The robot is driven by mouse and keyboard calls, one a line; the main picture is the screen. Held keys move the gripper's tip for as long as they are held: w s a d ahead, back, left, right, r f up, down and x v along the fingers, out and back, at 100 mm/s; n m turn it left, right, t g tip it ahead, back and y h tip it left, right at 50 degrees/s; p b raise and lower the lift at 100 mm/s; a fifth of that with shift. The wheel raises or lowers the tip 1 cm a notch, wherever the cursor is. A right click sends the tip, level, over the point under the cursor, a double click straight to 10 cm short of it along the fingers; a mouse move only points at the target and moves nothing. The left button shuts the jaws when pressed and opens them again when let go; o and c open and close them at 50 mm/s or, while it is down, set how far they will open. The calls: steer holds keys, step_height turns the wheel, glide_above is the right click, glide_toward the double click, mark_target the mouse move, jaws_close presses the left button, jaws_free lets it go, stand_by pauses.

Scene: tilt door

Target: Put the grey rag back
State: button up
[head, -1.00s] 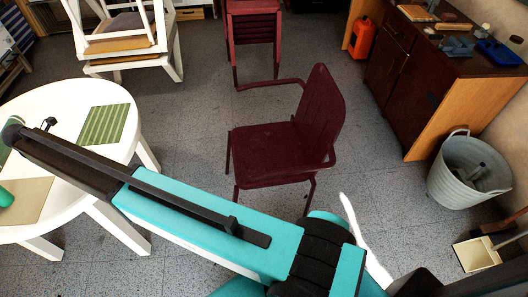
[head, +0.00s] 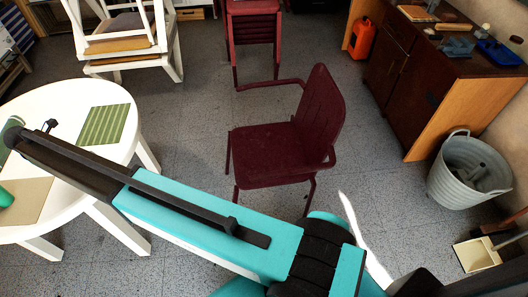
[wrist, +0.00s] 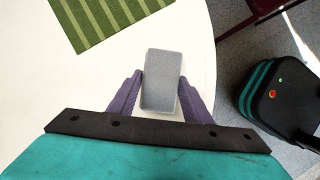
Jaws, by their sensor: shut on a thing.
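The grey rag (wrist: 161,80) shows in the wrist view as a flat, rounded grey rectangle. My gripper (wrist: 159,76) is shut on it, with a purple finger along each long side. The rag is over the white round table (wrist: 115,85), near its edge; I cannot tell whether it touches the tabletop. In the head view, the table (head: 60,108) stands at the left and my arm reaches across it. The gripper and the rag cannot be made out there.
A green striped mat (head: 104,125) and a beige mat (head: 26,200) lie on the table, with a green object (head: 5,197) at the left edge. A dark red chair (head: 270,155) stands right of the table. A metal bucket (head: 465,175) is farther right.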

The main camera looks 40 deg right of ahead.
steer(key=shift+f, duration=0.15)
steer(key=o, duration=1.5)
steer(key=shift+c, duration=0.2)
steer(key=shift+a, duration=0.1)
steer(key=v, duration=1.3)
steer(key=shift+r, duration=0.4)
steer(key=shift+s, duration=0.1)
